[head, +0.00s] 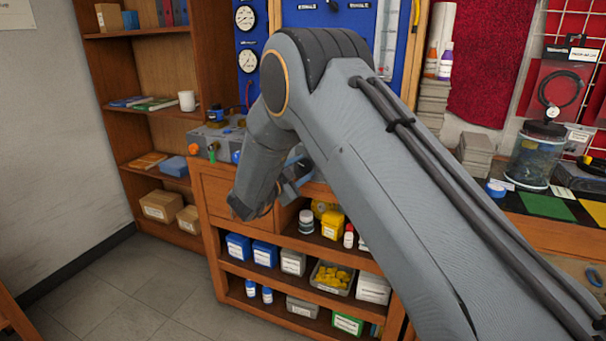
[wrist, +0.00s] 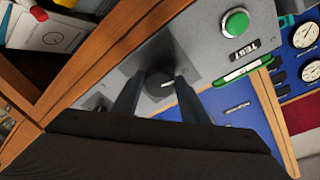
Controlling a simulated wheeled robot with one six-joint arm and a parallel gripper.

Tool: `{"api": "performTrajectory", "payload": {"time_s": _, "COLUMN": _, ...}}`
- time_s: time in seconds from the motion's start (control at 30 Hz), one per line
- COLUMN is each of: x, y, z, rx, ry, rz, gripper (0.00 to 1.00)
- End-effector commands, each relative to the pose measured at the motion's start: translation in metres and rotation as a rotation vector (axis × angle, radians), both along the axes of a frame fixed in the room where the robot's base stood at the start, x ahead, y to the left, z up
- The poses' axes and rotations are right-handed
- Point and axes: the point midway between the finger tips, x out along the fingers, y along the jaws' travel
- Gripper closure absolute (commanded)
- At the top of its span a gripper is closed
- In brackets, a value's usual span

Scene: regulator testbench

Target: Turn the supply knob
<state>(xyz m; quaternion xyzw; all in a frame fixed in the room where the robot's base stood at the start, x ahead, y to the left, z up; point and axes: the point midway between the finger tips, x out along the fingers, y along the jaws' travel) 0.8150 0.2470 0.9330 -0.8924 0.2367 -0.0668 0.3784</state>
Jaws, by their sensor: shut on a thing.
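In the wrist view a dark round knob (wrist: 159,85) sits on a grey metal panel (wrist: 205,50). A short light mark shows on the knob's face. No label for the knob is readable, but it fits the supply knob. My gripper (wrist: 159,77) has one finger on each side of the knob and is shut on it. The lower part of the knob's surroundings is hidden by the dark gripper body.
Gauges (wrist: 303,34) are on the blue board beyond. In the head view, shelves (head: 235,270) with boxes stand below the bench, and a jar (head: 535,155) stands at right. The left floor is clear.

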Motion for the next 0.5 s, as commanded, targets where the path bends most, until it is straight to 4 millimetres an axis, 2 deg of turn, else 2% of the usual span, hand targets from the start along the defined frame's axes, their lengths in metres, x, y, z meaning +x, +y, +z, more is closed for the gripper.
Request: {"api": "performTrajectory", "payload": {"time_s": 0.5, "x": 0.0014, "y": 0.0019, "z": 0.0015, "rx": 0.453, "ry": -0.164, "rz": -0.097, "gripper": 0.83}}
